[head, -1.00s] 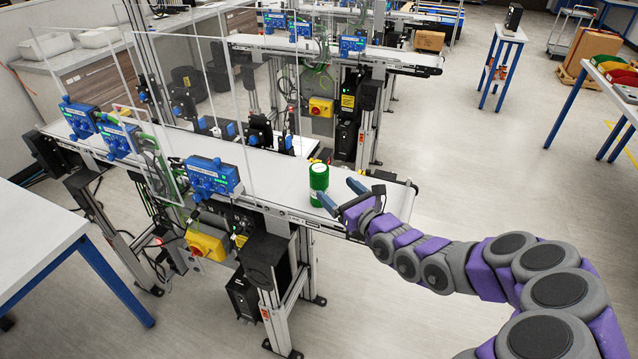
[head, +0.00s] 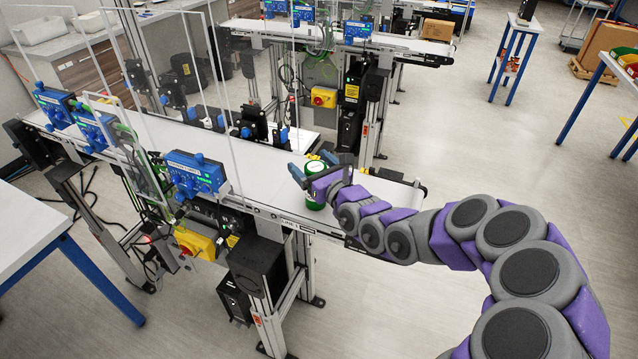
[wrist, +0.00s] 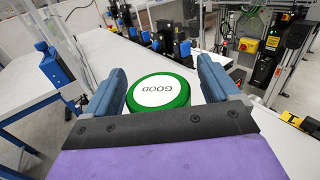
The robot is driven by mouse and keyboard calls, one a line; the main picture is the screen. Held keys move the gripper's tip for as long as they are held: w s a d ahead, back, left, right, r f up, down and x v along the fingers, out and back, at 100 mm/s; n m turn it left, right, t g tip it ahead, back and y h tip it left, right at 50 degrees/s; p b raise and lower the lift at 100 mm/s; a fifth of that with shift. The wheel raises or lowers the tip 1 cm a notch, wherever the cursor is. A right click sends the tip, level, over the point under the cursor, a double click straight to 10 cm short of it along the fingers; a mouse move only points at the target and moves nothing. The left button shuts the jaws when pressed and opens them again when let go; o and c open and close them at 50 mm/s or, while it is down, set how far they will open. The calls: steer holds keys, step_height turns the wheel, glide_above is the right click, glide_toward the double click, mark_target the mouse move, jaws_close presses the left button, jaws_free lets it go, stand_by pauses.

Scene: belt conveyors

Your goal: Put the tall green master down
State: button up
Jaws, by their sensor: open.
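The tall green master (head: 315,190) is a green cylinder with a white top. It stands upright on the near conveyor belt (head: 243,172), close to the belt's right end. My gripper (head: 313,167) is at the cylinder, and its fingers and wrist hide part of it in the head view. In the wrist view the white top of the master (wrist: 158,92) reads "GOOD" upside down within a green rim. The open fingers of my gripper (wrist: 160,80) lie on either side of it, with the master between them. Whether either finger touches it cannot be told.
Blue sensor boxes (head: 195,172) and clear upright panels (head: 205,80) line the near conveyor to the left. A second conveyor (head: 340,42) runs behind. A white table with blue legs (head: 30,235) stands at the left. Open floor (head: 480,130) lies to the right.

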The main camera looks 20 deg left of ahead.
steer(key=shift+r, duration=0.1)
jaws_close()
stand_by(0.8)
